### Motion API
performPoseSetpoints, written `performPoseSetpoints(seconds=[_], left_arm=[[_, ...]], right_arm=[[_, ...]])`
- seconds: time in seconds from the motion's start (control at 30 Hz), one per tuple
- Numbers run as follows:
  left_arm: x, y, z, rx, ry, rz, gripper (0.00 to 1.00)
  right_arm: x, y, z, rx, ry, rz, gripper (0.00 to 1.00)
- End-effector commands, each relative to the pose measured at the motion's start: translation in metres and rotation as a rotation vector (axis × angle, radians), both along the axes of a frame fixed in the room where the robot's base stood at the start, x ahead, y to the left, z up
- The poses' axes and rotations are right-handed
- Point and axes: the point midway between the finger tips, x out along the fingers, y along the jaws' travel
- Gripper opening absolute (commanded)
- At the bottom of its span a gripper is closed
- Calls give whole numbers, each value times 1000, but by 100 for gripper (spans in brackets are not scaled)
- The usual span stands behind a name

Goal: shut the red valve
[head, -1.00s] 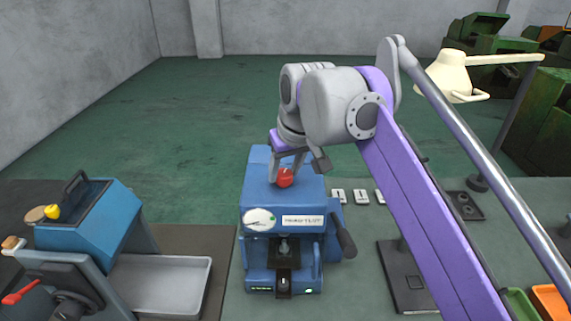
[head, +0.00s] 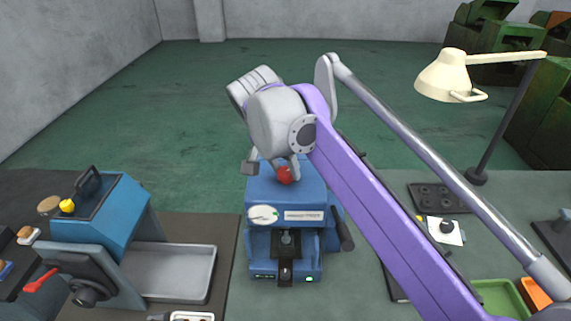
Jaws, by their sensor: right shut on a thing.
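The red valve (head: 285,175) is a small round red knob on top of the blue machine (head: 290,197) in the middle of the head view. My right gripper (head: 273,170) reaches down over it from the right and is shut on it. One finger shows right at the knob, and a dark finger part shows to its left. The grey wrist is tilted, and part of the machine's top is hidden behind the hand. My left gripper is not in view.
A blue machine with a red lever (head: 40,281) and a grey tray (head: 178,270) stands at the left. A cream lamp (head: 443,77) stands at the right, beyond my right arm. Green (head: 500,297) and orange (head: 538,294) bins lie at the lower right.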

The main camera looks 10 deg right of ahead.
Motion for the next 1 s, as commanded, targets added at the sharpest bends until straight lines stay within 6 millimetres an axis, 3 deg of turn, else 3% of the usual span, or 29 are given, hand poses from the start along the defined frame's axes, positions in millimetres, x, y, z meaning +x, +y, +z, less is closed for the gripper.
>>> performPoseSetpoints(seconds=[0.4, 1.0], left_arm=[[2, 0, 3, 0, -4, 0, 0], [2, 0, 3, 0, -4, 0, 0]], right_arm=[[2, 1, 1, -1, -4, -240, 0], [2, 1, 0, 0, -3, -295, 0]])
